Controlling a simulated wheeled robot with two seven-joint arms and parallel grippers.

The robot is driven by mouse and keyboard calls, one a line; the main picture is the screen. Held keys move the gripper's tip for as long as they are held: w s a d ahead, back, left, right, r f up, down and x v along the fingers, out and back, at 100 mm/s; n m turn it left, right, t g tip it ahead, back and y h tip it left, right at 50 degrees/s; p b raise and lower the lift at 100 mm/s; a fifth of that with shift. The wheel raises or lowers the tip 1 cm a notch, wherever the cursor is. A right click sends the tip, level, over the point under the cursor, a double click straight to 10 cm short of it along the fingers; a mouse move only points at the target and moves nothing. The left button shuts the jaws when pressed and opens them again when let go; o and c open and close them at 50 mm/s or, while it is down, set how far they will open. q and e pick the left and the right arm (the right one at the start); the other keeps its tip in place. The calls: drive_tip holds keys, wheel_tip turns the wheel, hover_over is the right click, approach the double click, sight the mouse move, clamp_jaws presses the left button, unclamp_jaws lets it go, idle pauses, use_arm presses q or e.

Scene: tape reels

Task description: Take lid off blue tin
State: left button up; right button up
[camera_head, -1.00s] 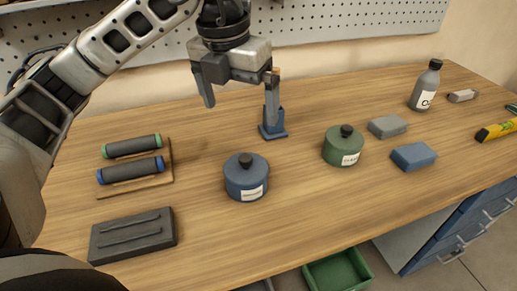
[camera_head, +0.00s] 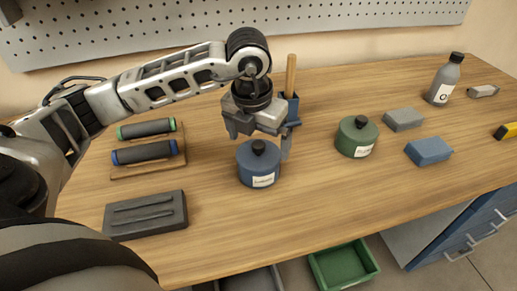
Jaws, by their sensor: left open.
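The blue tin (camera_head: 257,174) stands upright on the wooden table, with its lid and black knob (camera_head: 259,147) on top and a white label on its front. My left gripper (camera_head: 258,146) is open and points down at the tin. One finger is to the left of the knob and the other is to the right, near the tin's rim. I cannot tell whether either finger touches the tin. The gripper holds nothing. My right gripper is not in view.
A green tin (camera_head: 357,139) stands to the right. Grey and blue blocks (camera_head: 428,151) lie beyond it. A blue holder with a wooden handle (camera_head: 291,78) stands behind my gripper. Two rollers on a wooden tray (camera_head: 148,170) and a dark grey block (camera_head: 146,215) lie left.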

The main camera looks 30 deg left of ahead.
use_arm(q)
drive_tip(key=shift+w+f, duration=0.15)
drive_tip(key=shift+f, duration=0.8)
drive_tip(key=shift+c, duration=0.3)
drive_tip(key=c, duration=0.7)
drive_tip(key=shift+r, duration=0.1)
